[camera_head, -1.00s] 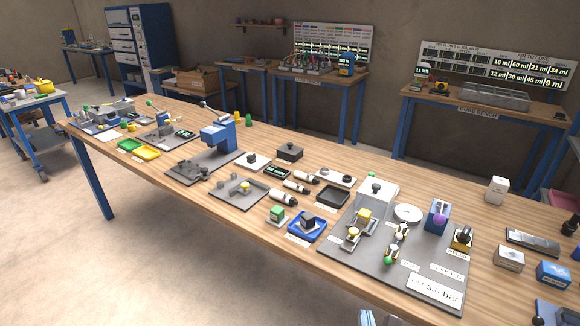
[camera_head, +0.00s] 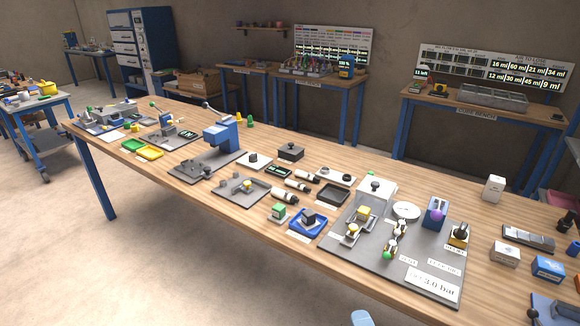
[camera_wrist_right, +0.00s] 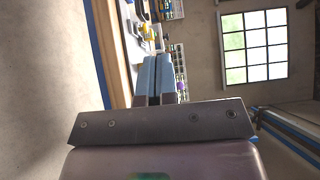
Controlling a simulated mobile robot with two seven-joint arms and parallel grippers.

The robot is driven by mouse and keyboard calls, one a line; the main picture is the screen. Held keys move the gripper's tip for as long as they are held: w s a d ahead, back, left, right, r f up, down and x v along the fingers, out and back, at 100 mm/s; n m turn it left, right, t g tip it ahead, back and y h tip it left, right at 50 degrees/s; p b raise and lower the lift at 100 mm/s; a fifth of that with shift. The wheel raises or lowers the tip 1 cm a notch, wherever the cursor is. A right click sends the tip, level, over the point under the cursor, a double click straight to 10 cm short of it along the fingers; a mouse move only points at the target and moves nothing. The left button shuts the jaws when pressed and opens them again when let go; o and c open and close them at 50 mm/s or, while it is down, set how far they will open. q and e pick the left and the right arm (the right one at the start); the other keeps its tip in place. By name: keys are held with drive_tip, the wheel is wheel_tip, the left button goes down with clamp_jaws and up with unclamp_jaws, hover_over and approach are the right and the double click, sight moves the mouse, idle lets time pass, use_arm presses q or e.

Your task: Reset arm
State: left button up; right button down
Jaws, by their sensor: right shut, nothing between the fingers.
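My right gripper shows in the right wrist view (camera_wrist_right: 153,82) with its two blue fingers side by side and shut, nothing between them. Its fingers point toward the long wooden workbench, which appears sideways there. In the head view only a light blue piece of my right gripper (camera_head: 362,318) shows at the bottom edge, in front of the workbench's near edge and apart from the items on the bench. My left gripper is in neither view.
The long wooden workbench (camera_head: 330,262) carries a grey mat (camera_head: 345,255) with fittings and a pressure label, a blue press (camera_head: 220,133), a blue tray (camera_head: 307,222) and green and yellow trays (camera_head: 148,153). The floor before the bench is clear at left.

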drive_tip(key=s+d+f+n+g+h, duration=0.1)
drive_tip(key=s+d+f+n+g, duration=0.2)
drive_tip(key=s+d+f+n, duration=0.2)
drive_tip(key=s+d+f+n+g+h, duration=0.2)
drive_tip(key=s+d+f+n, duration=0.3)
drive_tip(key=n, duration=0.7)
drive_tip(key=d+f+g, duration=0.1)
drive_tip(key=d+f, duration=0.1)
drive_tip(key=d, duration=0.1)
drive_tip(key=shift+d+f, duration=0.4)
